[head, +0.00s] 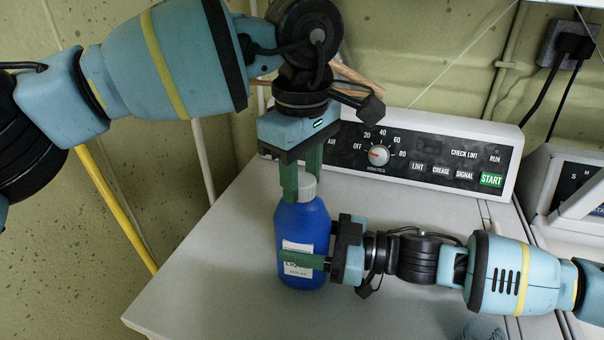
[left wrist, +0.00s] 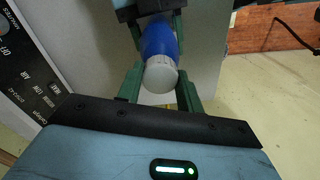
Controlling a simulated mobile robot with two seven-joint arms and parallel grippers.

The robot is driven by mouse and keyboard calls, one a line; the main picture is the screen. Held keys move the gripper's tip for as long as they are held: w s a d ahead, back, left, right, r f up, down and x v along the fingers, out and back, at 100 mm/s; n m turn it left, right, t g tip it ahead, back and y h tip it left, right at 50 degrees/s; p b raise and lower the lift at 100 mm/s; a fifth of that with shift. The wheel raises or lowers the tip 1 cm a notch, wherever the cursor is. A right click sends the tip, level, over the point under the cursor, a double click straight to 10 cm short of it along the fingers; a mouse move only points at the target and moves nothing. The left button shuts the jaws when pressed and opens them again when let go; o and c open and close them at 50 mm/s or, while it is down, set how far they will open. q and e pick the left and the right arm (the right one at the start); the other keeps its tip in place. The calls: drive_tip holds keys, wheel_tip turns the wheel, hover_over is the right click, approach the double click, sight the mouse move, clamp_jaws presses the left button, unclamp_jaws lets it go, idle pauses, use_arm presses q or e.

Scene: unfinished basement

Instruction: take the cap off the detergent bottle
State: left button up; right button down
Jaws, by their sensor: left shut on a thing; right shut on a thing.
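The blue detergent bottle (head: 302,232) stands upright on the white machine top, with a white label on its front. Its light grey cap (head: 307,187) is on the bottle's neck. My left gripper (head: 304,190) comes from above and is shut on the cap, one green finger on each side. In the left wrist view the ribbed cap (left wrist: 160,75) sits between my left fingers (left wrist: 160,90), with the blue bottle (left wrist: 158,38) behind it. My right gripper (head: 305,262) comes from the right and is shut around the lower body of the bottle. Its far finger is mostly hidden.
The white machine top (head: 215,270) is clear to the left of the bottle. A control panel (head: 420,155) with a dial stands behind it. Another white machine (head: 575,195) is at the right. A yellow pole (head: 115,205) stands left, near the wall.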

use_arm(q)
drive_tip(key=n, duration=0.6)
drive_tip(key=shift+n, duration=0.3)
drive_tip(key=n, duration=0.4)
drive_tip(key=shift+n, duration=0.3)
drive_tip(key=n, duration=0.4)
drive_tip(key=shift+n, duration=0.4)
drive_tip(key=n, duration=0.4)
drive_tip(key=shift+n, duration=0.3)
drive_tip(key=n, duration=0.4)
drive_tip(key=shift+n, duration=0.4)
drive_tip(key=n, duration=0.4)
drive_tip(key=shift+r+n, duration=0.1)
drive_tip(key=shift+n, duration=0.3)
drive_tip(key=n, duration=0.4)
drive_tip(key=shift+n, duration=0.4)
drive_tip(key=n, duration=0.5)
